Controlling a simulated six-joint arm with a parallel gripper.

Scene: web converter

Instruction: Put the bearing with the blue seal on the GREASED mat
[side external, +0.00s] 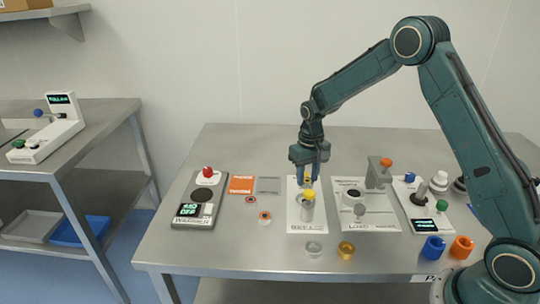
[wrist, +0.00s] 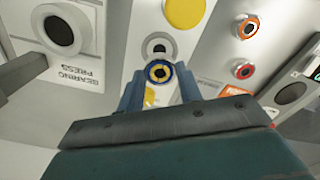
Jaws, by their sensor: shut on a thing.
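An orange mat (side external: 241,184) and a grey mat (side external: 268,185) lie side by side to the left of my gripper. Their lettering is too small to read. Two bearings with red or orange seals (side external: 250,200) (side external: 264,217) lie in front of the mats.
A yellow-topped canister (side external: 308,205) stands on the white plate just in front of my gripper. A grey device with a red knob (side external: 203,198) stands left of the mats.

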